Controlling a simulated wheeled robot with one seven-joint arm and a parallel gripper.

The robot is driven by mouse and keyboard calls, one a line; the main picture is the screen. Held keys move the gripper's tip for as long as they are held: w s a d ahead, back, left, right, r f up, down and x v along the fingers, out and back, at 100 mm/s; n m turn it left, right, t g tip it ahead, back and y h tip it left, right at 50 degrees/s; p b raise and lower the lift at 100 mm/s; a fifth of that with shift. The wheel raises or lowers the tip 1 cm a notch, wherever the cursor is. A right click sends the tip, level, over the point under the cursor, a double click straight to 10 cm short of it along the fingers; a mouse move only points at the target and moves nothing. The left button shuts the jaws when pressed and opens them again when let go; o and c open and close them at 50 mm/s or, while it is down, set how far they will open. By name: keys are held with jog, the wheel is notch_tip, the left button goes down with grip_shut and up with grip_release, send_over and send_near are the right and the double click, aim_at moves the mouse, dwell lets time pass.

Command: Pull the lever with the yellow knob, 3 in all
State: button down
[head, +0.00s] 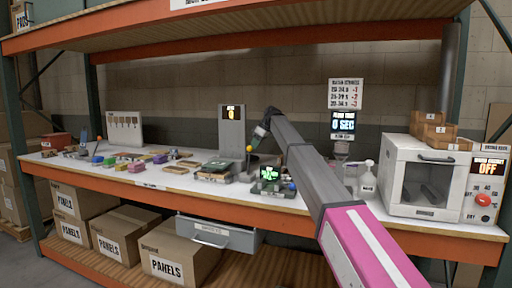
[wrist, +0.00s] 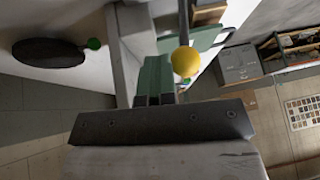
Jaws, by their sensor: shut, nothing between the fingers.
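The yellow knob (head: 249,149) tops a lever at the dispenser (head: 231,140) near the middle of the workbench. In the wrist view the yellow knob (wrist: 186,62) is large and close, on a thin dark rod. My gripper (head: 259,136) is just above and slightly right of the knob in the head view. Its greenish fingers (wrist: 154,72) are shut and empty, beside the knob in the wrist view. I cannot tell whether they touch it.
A small device with a green-lit screen (head: 269,175) stands right of the lever. A white pump bottle (head: 367,180) and a white cabinet oven (head: 430,175) are farther right. Several coloured blocks lie at the left. The upper shelf (head: 240,42) hangs overhead.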

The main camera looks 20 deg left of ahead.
jog(key=s+n+t, duration=0.1)
jog(key=s+t, duration=0.3)
jog(key=s, duration=0.6)
jog(key=shift+s+a+t, duration=0.3)
jog(key=shift+s+a, duration=0.1)
jog(key=shift+a, duration=0.05)
jog(key=shift+s+f, duration=0.1)
jog(key=shift+f, duration=0.05)
jog(key=d+r, duration=0.5)
jog(key=r, duration=0.5)
jog(key=shift+d+r, duration=0.35)
jog(key=shift+r, duration=0.05)
dwell(0.5)
